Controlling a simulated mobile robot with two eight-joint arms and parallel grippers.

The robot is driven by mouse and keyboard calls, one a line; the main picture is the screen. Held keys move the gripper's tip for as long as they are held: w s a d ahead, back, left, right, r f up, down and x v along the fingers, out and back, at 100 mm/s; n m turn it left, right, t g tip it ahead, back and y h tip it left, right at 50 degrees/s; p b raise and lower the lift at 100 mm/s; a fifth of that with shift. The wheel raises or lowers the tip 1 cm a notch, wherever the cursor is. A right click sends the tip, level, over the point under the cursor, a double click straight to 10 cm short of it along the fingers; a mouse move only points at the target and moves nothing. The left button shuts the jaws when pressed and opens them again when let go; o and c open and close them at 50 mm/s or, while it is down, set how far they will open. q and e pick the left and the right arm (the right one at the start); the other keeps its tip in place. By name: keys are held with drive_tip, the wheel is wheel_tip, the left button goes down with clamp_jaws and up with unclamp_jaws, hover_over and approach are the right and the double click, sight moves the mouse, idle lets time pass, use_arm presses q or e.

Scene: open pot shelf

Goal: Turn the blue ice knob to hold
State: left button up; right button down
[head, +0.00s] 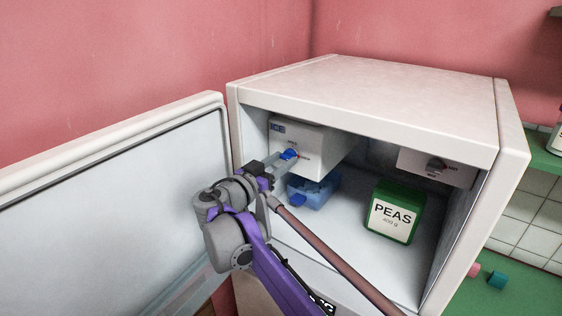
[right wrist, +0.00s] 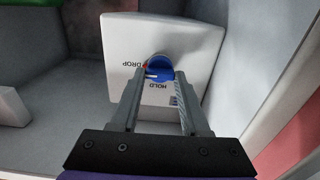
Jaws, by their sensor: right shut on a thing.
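The blue ice knob (head: 289,154) is on the front of the white ice box (head: 300,137) inside the open freezer. It also shows in the right wrist view (right wrist: 159,66), with DROP printed to its left and HOLD below it. A white line on the knob points left in that view, and a red mark lies by its left edge. My right gripper (head: 283,157) reaches in from the front, its two fingers on either side of the knob and shut on it. The fingers partly hide the panel. My left gripper is not in view.
The freezer door (head: 110,200) stands open at the left. A blue tray (head: 318,192) sits under the ice box. A green PEAS box (head: 394,211) stands on the freezer floor to the right.

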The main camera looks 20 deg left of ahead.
drive_tip(key=n+p, duration=0.2)
drive_tip(key=n, duration=0.1)
drive_tip(key=shift+r+n, duration=0.2)
drive_tip(key=shift+n, duration=0.1)
drive_tip(key=n+p, duration=0.1)
drive_tip(key=n, duration=0.1)
drive_tip(key=shift+f+n, duration=0.1)
drive_tip(key=shift+n, duration=1.1)
drive_tip(key=n, duration=0.2)
drive_tip(key=shift+f+n, duration=0.1)
drive_tip(key=shift+n, duration=0.3)
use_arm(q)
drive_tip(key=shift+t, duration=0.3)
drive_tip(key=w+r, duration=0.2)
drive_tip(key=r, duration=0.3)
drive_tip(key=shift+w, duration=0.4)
use_arm(e)
drive_tip(key=n, duration=0.6)
drive_tip(key=shift+n, duration=0.4)
drive_tip(key=shift+c, duration=1.9)
unclamp_jaws()
